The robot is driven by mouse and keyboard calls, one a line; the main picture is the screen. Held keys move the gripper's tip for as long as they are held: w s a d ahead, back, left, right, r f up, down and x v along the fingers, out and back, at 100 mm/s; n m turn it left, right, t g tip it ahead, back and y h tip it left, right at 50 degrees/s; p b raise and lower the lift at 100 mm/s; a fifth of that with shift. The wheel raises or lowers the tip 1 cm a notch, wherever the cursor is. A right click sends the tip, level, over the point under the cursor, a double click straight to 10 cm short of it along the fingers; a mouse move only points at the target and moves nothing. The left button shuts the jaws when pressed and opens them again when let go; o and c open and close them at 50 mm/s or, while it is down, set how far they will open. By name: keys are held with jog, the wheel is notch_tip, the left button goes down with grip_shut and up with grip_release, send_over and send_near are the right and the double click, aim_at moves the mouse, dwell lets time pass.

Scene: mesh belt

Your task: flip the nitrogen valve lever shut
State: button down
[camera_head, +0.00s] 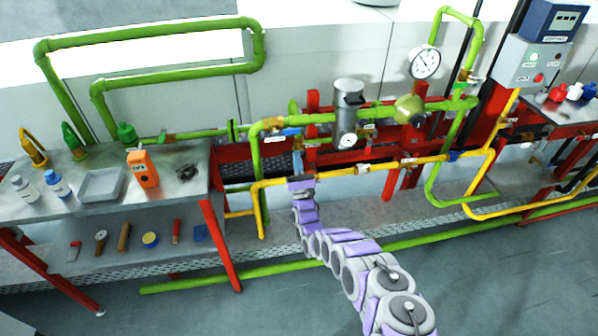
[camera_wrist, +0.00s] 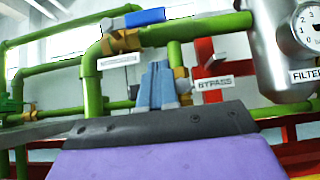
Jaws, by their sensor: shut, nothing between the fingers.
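A blue valve lever (camera_wrist: 136,19) sits on a brass valve body (camera_wrist: 122,42) on a green pipe in the wrist view. It lies roughly along the horizontal pipe. The lever also shows in the head view (camera_head: 290,131), just above my gripper (camera_head: 298,156). The white tag below this valve (camera_wrist: 119,60) is too blurred to read, so I cannot confirm that it names nitrogen. My gripper's grey-blue fingers (camera_wrist: 160,67) are shut and empty. They point up below the lever and appear apart from it.
A "BYPASS" tag (camera_wrist: 213,85) and brass fitting (camera_wrist: 182,86) are just right of the fingers. A metal filter canister (camera_head: 348,112) stands further right. A yellow pipe (camera_head: 330,171) runs across near my wrist. A workbench (camera_head: 190,207) with tools is at left.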

aim_at(286, 132)
jog(key=shift+w+a+r, duration=0.1)
jog(key=shift+w+r, duration=0.15)
jog(key=shift+r, duration=0.65)
jog(key=shift+w+a+r, duration=0.1)
jog(key=shift+w+r, duration=0.2)
jog(key=shift+r, duration=0.65)
jog(key=shift+w+r, duration=0.25)
jog(key=shift+r, duration=0.65)
jog(key=shift+r, duration=0.1)
